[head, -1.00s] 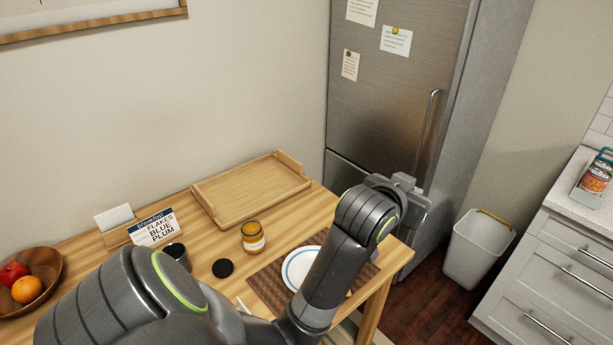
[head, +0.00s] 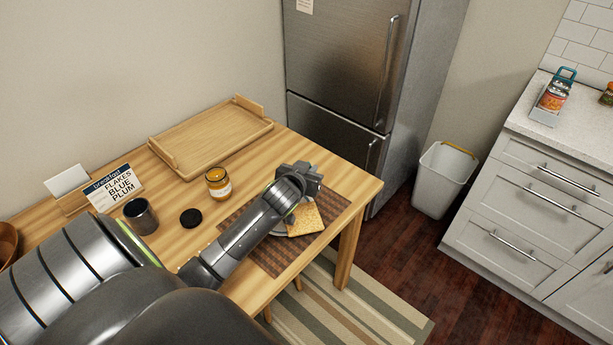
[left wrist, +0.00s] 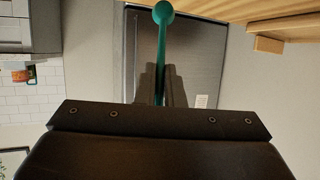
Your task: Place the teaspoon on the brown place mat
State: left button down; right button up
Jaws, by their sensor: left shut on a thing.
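My left gripper (head: 308,178) is over the far right part of the brown place mat (head: 277,262) in the head view. In the left wrist view its fingers (left wrist: 160,86) are shut on a thin teal teaspoon (left wrist: 163,14), whose rounded end points up in that picture. The teaspoon cannot be made out in the head view. On the mat a plate (head: 280,231) with a square golden slice (head: 306,219) on it is partly hidden by my left arm. The gripper's exact height above the mat is unclear. My right gripper is out of view.
A mustard-coloured jar (head: 218,183), a black lid (head: 190,218), a dark cup (head: 140,216) and a breakfast sign (head: 114,188) stand left of the mat. A wooden tray (head: 212,138) lies at the back. The fridge (head: 345,60) stands behind the table.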

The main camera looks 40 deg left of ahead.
pick_arm(q)
notch_tip(320, 180, down, 4)
jog(key=shift+r, duration=0.25)
jog(key=shift+f, duration=0.15)
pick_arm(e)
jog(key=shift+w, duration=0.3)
pick_arm(q)
jog(key=shift+f, duration=0.15)
jog(key=c, duration=1.5)
grip_release()
jog(key=shift+c, duration=0.2)
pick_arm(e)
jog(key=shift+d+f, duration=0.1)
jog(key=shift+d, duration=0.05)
